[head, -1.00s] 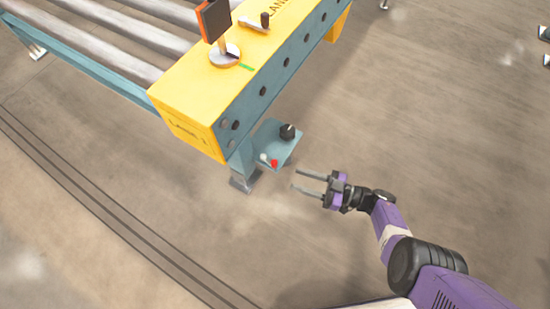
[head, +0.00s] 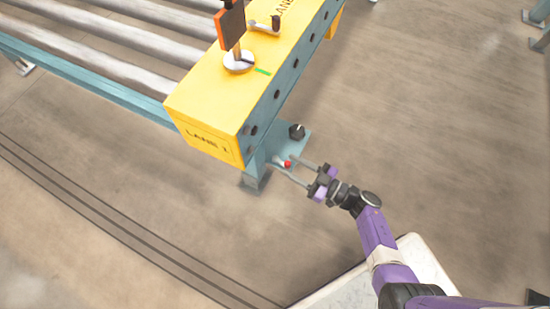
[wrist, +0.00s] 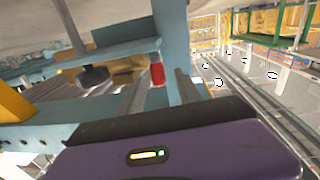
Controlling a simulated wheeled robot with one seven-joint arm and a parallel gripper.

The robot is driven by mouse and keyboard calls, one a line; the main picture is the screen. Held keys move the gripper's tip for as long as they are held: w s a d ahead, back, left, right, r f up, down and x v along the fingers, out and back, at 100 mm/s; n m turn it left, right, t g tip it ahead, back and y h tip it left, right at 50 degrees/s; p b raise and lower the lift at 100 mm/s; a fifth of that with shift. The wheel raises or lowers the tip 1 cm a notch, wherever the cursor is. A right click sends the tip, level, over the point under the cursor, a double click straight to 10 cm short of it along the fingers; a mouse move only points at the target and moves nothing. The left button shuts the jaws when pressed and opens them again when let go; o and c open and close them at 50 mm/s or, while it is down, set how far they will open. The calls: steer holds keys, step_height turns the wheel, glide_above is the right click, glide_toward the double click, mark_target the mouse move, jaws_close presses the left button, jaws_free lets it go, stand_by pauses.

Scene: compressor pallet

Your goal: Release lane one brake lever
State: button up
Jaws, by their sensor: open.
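The yellow housing (head: 207,106) labelled LANE 1 stands at the conveyor's end. Below it, a teal bracket (head: 304,139) carries a red knob (head: 288,164) and a black knob (head: 297,131). On top of the housing, a silver disc (head: 240,61) bears an upright post with an orange-and-black plate (head: 230,25). No label shows which part is the brake lever. My gripper (head: 284,163) is open, with its fingers on either side of the red knob in the head view. In the wrist view the red knob (wrist: 157,75) shows between the fingers; I cannot tell whether they touch it.
Conveyor rollers (head: 110,58) run off to the left. The teal leg (head: 256,176) stands close to the fingers.

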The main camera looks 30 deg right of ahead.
mark_target(279, 163)
steer(key=shift+b+x, duration=0.7)
steer(key=shift+x, duration=1.75)
jaws_close()
